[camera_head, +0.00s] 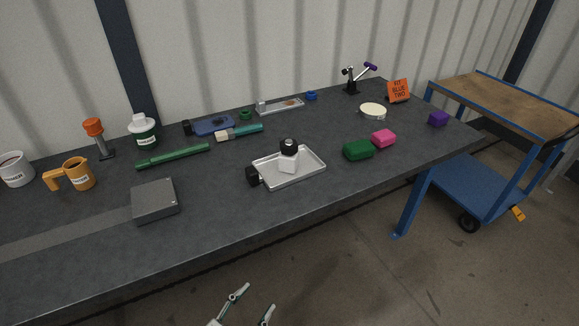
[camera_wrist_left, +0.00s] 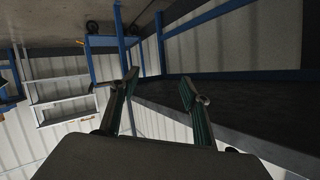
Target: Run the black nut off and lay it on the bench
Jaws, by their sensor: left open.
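A silver tray (camera_head: 310,172) lies on the dark bench (camera_head: 230,215). In it stands a white block (camera_head: 288,164) with a round black piece (camera_head: 289,145) on top, which looks like a black nut. Another black round part (camera_head: 253,176) is at the tray's left end; I cannot tell whether it is fixed to the tray. My left gripper (camera_head: 259,298) is open and empty, low in front of the bench's front edge, well away from the tray. Its two spread fingers also show in the left wrist view (camera_wrist_left: 160,84), with nothing between them. My right gripper is not in view.
A grey box (camera_head: 155,201) sits left of the tray. A green block (camera_head: 357,149) and a pink block (camera_head: 383,138) sit to its right. The bench front near the tray is clear.

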